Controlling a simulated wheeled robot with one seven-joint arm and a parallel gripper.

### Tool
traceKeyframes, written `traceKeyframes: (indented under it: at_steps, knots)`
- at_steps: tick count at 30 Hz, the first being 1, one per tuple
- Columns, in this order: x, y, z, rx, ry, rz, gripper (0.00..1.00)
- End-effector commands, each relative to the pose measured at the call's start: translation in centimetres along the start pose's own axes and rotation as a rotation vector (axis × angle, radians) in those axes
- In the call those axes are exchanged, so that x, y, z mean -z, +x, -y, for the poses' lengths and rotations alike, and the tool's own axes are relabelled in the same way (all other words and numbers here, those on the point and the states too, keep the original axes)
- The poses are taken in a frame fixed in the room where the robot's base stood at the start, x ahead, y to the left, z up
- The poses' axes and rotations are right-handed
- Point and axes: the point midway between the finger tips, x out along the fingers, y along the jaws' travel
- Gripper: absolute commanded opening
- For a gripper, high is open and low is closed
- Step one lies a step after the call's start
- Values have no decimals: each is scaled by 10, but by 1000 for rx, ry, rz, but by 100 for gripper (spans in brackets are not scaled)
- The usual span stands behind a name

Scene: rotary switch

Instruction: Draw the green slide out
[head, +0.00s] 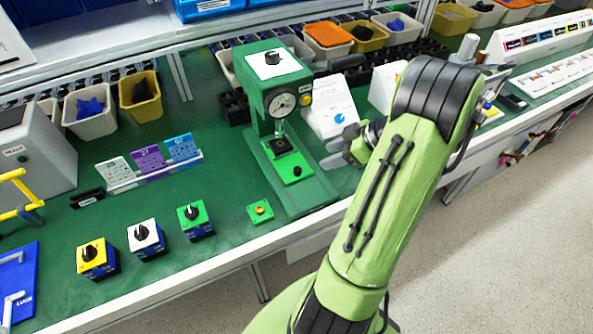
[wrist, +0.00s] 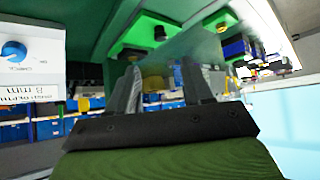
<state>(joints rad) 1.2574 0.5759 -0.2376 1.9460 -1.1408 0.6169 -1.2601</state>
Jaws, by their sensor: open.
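The green slide (head: 297,174) sits in the base of the green press-like stand, with a small black knob on its front part and a dark block behind. In the wrist view the green slide (wrist: 138,32) shows ahead, beyond the fingertips, with its black knob at upper middle. My gripper (head: 338,150) is just right of the slide in the head view, apart from it. It is open and empty. In the wrist view the two fingers (wrist: 160,78) stand apart with nothing between them.
The stand (head: 262,103) carries a dial and a rotary switch on top. A white box with a blue knob (head: 332,112) stands close behind my gripper. Yellow (head: 97,262), white (head: 146,240) and green (head: 195,221) switch boxes stand at front left. Bins line the back.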

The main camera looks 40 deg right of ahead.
Motion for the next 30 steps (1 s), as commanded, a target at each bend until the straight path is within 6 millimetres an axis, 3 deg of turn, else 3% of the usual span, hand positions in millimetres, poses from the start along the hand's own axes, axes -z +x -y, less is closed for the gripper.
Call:
traceKeyframes:
  at_steps: [3, 12, 16, 24, 30]
  knots:
    - [-2, 35, 2, 7, -2, -1, 50]
    - [-1, 101, 1, 5, -1, 1, 50]
    - [-1, 113, 1, 3, 0, 2, 50]
    - [0, 114, 1, 1, 1, 2, 50]
    - [0, 114, 1, 1, 1, 2, 20]
